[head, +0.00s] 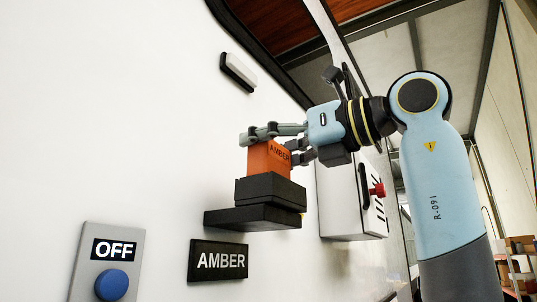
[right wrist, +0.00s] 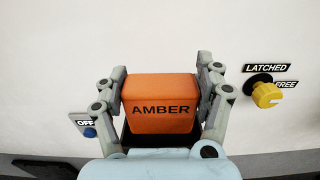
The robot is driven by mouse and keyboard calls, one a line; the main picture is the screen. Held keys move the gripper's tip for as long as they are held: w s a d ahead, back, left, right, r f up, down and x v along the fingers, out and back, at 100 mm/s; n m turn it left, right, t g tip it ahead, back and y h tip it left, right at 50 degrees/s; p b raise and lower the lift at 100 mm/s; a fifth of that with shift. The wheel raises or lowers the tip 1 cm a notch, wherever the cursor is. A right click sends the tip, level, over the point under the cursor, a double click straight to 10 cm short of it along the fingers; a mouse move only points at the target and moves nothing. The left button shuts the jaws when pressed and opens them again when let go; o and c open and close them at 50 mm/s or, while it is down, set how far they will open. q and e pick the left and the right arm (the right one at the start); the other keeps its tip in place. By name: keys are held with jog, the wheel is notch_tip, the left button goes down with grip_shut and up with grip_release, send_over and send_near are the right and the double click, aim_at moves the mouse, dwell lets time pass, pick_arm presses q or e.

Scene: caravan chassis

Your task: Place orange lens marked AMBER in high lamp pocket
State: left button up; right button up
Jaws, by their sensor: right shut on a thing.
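The orange lens (head: 266,160), marked AMBER, is upright at the mouth of the black lamp pocket (head: 268,190) on the white wall. Its lower edge meets or dips inside the pocket rim; how deep it sits I cannot tell. In the right wrist view the lens (right wrist: 160,88) faces me, with dark pocket walls (right wrist: 127,134) around its lower part. My right gripper (head: 272,146) is shut on the lens, one finger on each side, also seen in the right wrist view (right wrist: 161,95). My left gripper is not in view.
A black AMBER sign (head: 219,261) is below the pocket. A grey panel with a blue button (head: 112,285) reads OFF. A white box with a red knob (head: 377,190) stands right of the pocket. A yellow knob (right wrist: 266,95) sits by LATCHED and FREE labels.

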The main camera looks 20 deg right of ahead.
notch_tip(320, 180, down, 2)
jog(key=shift+f, duration=0.25)
jog(key=o, duration=1.3)
jog(key=shift+b+v, duration=3.4)
jog(key=shift+v, duration=2.65)
